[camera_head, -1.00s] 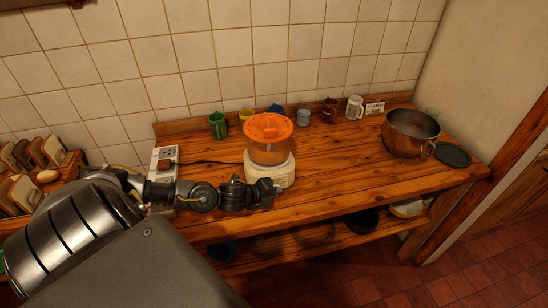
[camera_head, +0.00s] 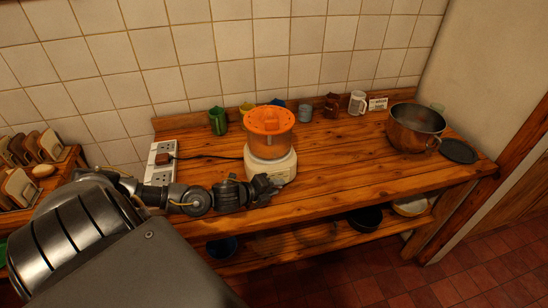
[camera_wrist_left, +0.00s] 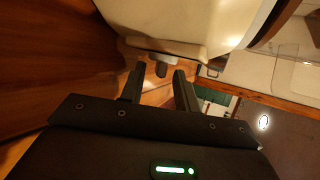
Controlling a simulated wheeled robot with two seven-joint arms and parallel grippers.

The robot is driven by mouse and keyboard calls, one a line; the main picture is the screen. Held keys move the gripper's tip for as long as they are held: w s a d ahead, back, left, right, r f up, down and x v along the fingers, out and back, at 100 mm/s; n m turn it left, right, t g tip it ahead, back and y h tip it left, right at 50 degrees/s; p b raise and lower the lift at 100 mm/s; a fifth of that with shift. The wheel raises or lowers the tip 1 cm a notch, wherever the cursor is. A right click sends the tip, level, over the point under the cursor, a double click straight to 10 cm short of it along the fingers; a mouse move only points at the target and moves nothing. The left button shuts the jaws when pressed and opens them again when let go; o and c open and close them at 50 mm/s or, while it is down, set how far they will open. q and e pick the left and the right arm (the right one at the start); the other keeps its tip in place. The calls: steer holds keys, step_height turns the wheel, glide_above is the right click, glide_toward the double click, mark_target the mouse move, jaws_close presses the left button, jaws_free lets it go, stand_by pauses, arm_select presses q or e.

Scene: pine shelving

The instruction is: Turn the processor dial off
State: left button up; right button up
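The food processor (camera_head: 271,166) stands on the wooden worktop, with a cream base and an orange-lidded bowl. My left gripper (camera_head: 266,187) is at the front of its base, low over the worktop's front part. In the left wrist view the cream base (camera_wrist_left: 190,22) fills the top. A small dark dial (camera_wrist_left: 160,68) sticks out below its edge. My left gripper (camera_wrist_left: 160,84) is open there, its two dark fingers apart, with the dial seen in line with the gap between the fingertips. I cannot tell whether they touch it. The dial's setting is not readable. My right gripper is not in view.
A socket strip (camera_head: 162,163) with a plugged-in cord lies left of the processor. Mugs, including a green one (camera_head: 217,121) and a white one (camera_head: 357,104), line the back. A copper pot (camera_head: 415,127) stands right. The worktop between processor and pot is clear.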

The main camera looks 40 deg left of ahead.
arm_select(q)
steer(key=b+v, duration=0.2)
steer(key=v, duration=0.7)
steer(key=shift+s, duration=0.4)
steer(key=shift+s+a+r, duration=0.15)
steer(key=shift+s+r, duration=0.2)
steer(key=shift+s, duration=0.1)
